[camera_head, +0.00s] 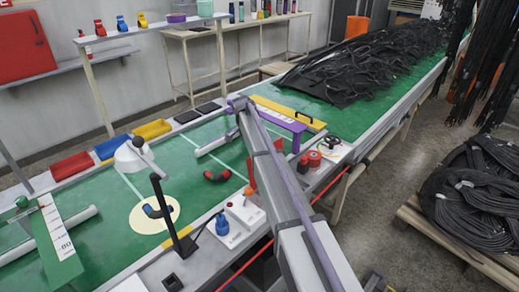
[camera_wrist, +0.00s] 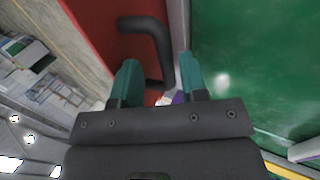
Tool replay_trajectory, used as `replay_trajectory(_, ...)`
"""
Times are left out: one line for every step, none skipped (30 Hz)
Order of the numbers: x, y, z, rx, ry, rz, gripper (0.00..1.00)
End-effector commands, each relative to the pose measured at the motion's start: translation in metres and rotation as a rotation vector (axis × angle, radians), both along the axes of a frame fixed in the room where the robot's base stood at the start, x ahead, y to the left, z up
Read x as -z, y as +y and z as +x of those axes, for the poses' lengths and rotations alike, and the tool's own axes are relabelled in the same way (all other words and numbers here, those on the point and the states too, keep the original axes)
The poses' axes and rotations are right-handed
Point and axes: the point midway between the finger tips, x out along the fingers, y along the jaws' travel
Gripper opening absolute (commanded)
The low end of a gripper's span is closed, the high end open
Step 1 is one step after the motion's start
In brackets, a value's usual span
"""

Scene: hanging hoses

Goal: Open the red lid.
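In the wrist view a red lid (camera_wrist: 105,35) fills the upper middle, with a bent black handle (camera_wrist: 155,40) on it. My gripper (camera_wrist: 158,66) has two teal fingers spread apart. The handle's lower arm lies between the fingers in the picture, nearer the right one. A gap shows on the left, and I cannot tell whether the right finger touches the handle or how deep it sits. In the head view a small red piece (camera_head: 251,173) shows beside my arm and may be this lid. My arm hides the gripper there.
A green bench top (camera_head: 95,235) runs beneath my arm. A purple frame (camera_head: 285,122) and red round parts (camera_head: 309,160) stand to the right of the arm. Black hoses (camera_head: 360,68) lie behind.

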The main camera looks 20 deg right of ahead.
Motion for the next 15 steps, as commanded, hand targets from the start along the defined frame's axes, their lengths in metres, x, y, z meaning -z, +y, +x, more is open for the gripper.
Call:
replay_trajectory(-0.017, 0.002, 0.005, -0.001, 0.0, 0.0, 0.4)
replay_trajectory(-0.024, 0.004, 0.008, -0.001, 0.0, 0.0, 0.4)
replay_trajectory(-0.033, 0.006, 0.012, -0.001, 0.0, 0.0, 0.4)
replay_trajectory(-0.041, 0.008, 0.015, -0.001, 0.0, 0.0, 0.4)
replay_trajectory(-0.048, 0.01, 0.018, -0.001, 0.0, 0.0, 0.4)
replay_trajectory(-0.058, 0.012, 0.023, -0.001, 0.0, 0.0, 0.4)
replay_trajectory(-0.065, 0.014, 0.026, -0.001, 0.0, 0.0, 0.4)
replay_trajectory(-0.072, 0.016, 0.029, -0.001, 0.0, 0.0, 0.4)
replay_trajectory(-0.079, 0.018, 0.033, 0.0, 0.0, 0.0, 0.4)
replay_trajectory(-0.083, 0.019, 0.035, 0.0, 0.0, 0.0, 0.4)
replay_trajectory(-0.086, 0.02, 0.037, 0.0, 0.0, 0.0, 0.4)
replay_trajectory(-0.088, 0.021, 0.039, 0.001, 0.0, 0.0, 0.4)
replay_trajectory(-0.088, 0.022, 0.04, 0.001, 0.0, 0.0, 0.4)
replay_trajectory(-0.088, 0.023, 0.04, 0.001, 0.0, 0.0, 0.4)
replay_trajectory(-0.087, 0.023, 0.04, 0.001, 0.0, 0.0, 0.4)
